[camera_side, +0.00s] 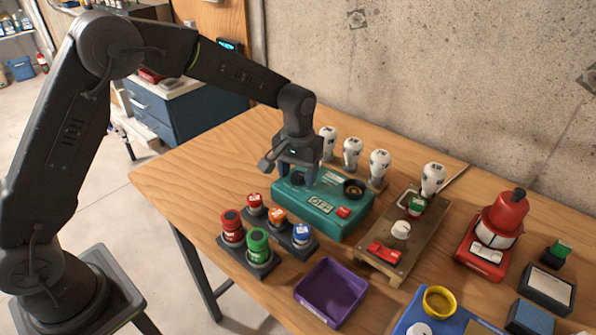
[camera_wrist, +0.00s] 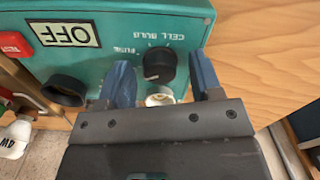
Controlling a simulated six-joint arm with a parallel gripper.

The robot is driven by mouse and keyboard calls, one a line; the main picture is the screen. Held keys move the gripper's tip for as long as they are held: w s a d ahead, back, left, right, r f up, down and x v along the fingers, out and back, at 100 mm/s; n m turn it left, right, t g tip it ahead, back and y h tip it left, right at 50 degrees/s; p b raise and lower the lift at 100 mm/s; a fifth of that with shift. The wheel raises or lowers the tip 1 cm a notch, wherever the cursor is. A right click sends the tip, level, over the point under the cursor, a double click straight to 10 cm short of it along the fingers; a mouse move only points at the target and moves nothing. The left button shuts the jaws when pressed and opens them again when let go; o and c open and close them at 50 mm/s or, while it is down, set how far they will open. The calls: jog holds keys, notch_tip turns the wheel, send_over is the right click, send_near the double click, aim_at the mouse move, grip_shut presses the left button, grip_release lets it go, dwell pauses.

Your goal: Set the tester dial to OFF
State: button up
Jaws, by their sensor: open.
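The tester (camera_side: 322,207) is a teal box on the wooden table. Its panel reads OFF, and the same window reads OFF upside down in the wrist view (camera_wrist: 66,34). The black dial (camera_wrist: 159,64) has a pale mark at its lower left and is ringed by small upside-down labels, including CELL and FUSE. My gripper (camera_wrist: 160,68) is open, pointing down, with blue fingers on either side of the dial; I cannot tell whether they touch it. In the side view my gripper (camera_side: 297,179) is over the tester's left end and partly hides the dial.
A red TEST button (camera_wrist: 14,44) and a black ring socket (camera_side: 353,189) sit on the tester. Bulbs (camera_side: 352,154) stand behind it.

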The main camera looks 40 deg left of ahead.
aim_at(297, 175)
notch_tip(297, 175, up, 14)
dwell(0.6)
jog(key=shift+s, duration=0.1)
jog(key=s+a+r+m+t, duration=0.1)
jog(key=s+a+r, duration=0.15)
jog(key=s, duration=0.45)
jog(key=s+a+r+t, duration=0.1)
jog(key=s+r+t, duration=0.1)
jog(key=s+r, duration=0.3)
jog(key=s+a+f+m+t, duration=0.1)
jog(key=s+f, duration=0.1)
jog(key=s, duration=0.5)
jog(key=s+a+f+m+t, duration=0.1)
jog(key=s+f, duration=0.2)
jog(key=s, duration=0.5)
jog(key=shift+s+a+t, duration=0.15)
jog(key=shift+t, duration=0.15)
